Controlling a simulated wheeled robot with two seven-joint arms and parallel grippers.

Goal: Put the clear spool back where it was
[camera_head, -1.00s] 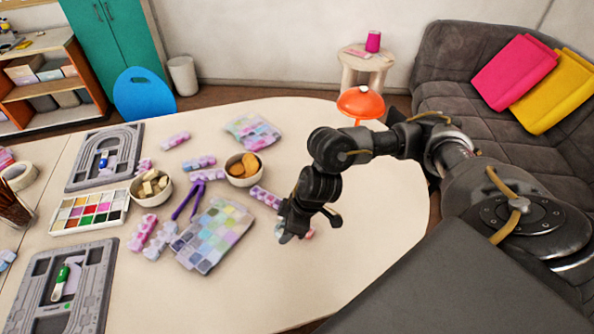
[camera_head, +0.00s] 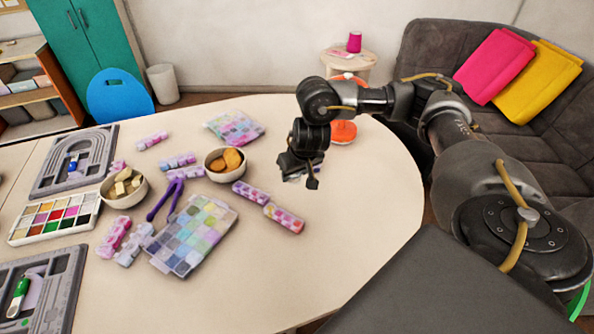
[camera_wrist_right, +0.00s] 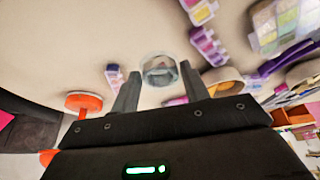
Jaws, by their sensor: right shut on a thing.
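The clear spool (camera_wrist_right: 160,70) is a short, see-through round piece with a grey rim. In the right wrist view it sits between the two fingertips of my right gripper (camera_wrist_right: 158,84), which is shut on it. In the head view my right gripper (camera_head: 300,172) hangs over the back right part of the table, beyond the bead tubes. The spool is hard to make out there, mostly hidden by the gripper. My left gripper is not in view.
Two bead tubes, one (camera_head: 284,217) nearer, lie just in front of the gripper. A bowl of orange pieces (camera_head: 213,167), purple tweezers (camera_head: 165,199) and a bead sheet (camera_head: 190,238) lie to the left. The table's right side is bare.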

